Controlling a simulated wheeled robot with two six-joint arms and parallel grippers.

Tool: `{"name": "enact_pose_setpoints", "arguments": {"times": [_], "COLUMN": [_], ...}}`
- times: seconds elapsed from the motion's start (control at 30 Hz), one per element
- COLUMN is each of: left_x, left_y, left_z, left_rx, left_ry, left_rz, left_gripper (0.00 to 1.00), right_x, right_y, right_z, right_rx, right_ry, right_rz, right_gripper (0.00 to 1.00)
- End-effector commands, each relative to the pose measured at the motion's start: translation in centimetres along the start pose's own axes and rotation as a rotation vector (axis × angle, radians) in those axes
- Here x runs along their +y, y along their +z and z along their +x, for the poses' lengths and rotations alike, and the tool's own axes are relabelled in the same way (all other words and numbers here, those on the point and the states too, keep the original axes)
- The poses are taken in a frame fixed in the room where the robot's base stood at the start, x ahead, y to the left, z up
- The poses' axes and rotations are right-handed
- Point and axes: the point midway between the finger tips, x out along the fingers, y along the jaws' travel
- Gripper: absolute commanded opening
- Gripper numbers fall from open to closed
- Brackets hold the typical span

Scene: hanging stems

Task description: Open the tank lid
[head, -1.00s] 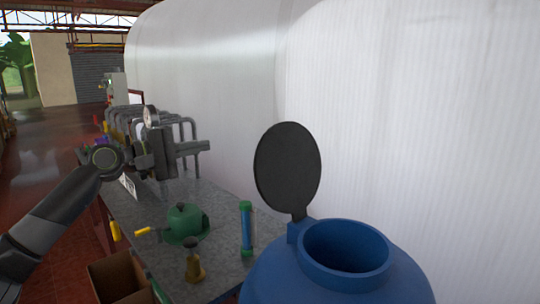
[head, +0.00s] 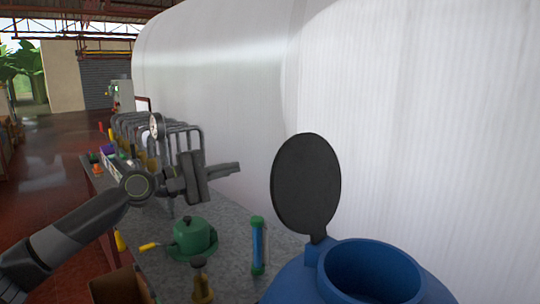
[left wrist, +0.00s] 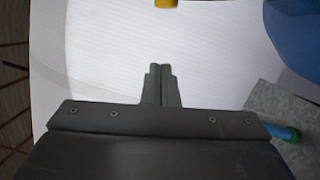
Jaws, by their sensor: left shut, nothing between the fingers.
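The blue tank (head: 372,268) stands at the lower right of the head view, with its round mouth uncovered. Its black round lid (head: 306,186) stands upright on the hinge at the left of the mouth. My left gripper (head: 238,169) is shut and empty, left of the lid and apart from it, above the bench. In the left wrist view the shut fingers (left wrist: 161,72) point at the white wall, and part of the blue tank (left wrist: 305,40) shows at the upper right. My right gripper is not in view.
A grey bench (head: 235,235) holds a green pot-like device (head: 190,238), a blue-green cylinder (head: 258,246) and a brass object (head: 201,280). Bent grey pipes and a gauge (head: 157,126) stand behind. A white curved wall (head: 420,110) runs along the right. A cardboard box (head: 120,286) is below left.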

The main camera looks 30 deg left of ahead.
Motion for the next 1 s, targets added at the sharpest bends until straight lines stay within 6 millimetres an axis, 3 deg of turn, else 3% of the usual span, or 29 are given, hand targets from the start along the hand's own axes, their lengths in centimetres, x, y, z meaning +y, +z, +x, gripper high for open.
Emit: {"name": "enact_pose_setpoints", "arguments": {"times": [0.77, 1.0], "left_x": [0.3, 0.3], "left_y": [0.1, 2.8], "left_z": [8.1, 8.7], "left_rx": [0.000, 0.001], "left_ry": [0.003, -0.001], "left_rz": [-0.005, -0.001], "left_gripper": [0.00, 0.00], "right_x": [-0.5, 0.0], "right_y": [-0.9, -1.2], "right_z": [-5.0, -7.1], "right_rx": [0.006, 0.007], "right_ry": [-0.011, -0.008], "right_rz": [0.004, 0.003], "right_gripper": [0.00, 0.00]}}
